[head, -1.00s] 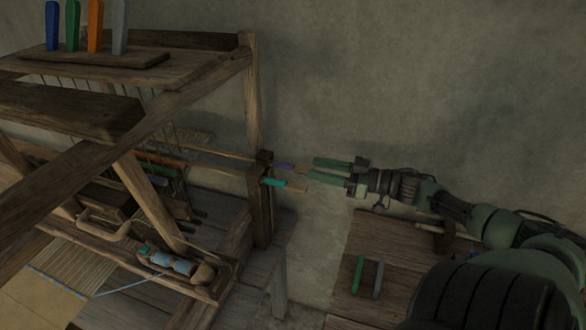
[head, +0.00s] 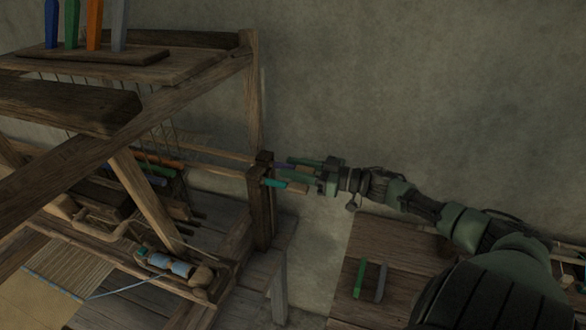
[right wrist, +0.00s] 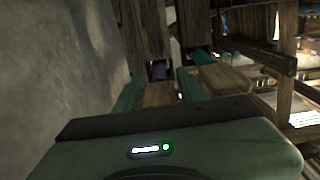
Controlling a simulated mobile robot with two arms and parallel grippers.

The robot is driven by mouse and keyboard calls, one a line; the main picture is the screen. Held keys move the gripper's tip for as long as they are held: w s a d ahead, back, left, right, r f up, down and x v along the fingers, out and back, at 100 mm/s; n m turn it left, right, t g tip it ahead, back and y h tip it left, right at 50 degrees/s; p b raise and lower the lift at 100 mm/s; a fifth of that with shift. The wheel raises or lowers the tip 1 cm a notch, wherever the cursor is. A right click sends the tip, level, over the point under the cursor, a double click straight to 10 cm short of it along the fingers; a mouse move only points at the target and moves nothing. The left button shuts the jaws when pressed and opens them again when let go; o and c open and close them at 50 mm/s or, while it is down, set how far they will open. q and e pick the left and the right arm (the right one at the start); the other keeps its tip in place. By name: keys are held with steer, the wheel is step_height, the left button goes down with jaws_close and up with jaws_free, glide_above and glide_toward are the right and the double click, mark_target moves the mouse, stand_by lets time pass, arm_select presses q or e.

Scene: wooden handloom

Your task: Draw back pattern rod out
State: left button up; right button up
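Two pattern rods stick out of the loom's right side post. The back rod has a purple band (head: 282,166) and a wooden end (right wrist: 159,93). The front rod has a teal band (head: 275,183) and a wooden end (right wrist: 222,80). My right gripper (head: 288,168) is at the back rod, its green fingers pointing left toward the post. In the right wrist view the open fingers (right wrist: 157,87) lie on either side of the back rod's wooden end, with gaps visible. The front rod is outside the fingers. My left gripper is not in view.
The loom's dark post (head: 260,215) stands just left of my fingertips. A wooden side table (head: 345,290) at lower right holds a green stick (head: 362,278) and a grey stick (head: 380,282). The wall (head: 420,90) is behind the arm.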

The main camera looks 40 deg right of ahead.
steer(key=shift+w+a, duration=0.1)
steer(key=shift+w, duration=0.1)
jaws_close()
stand_by(1.4)
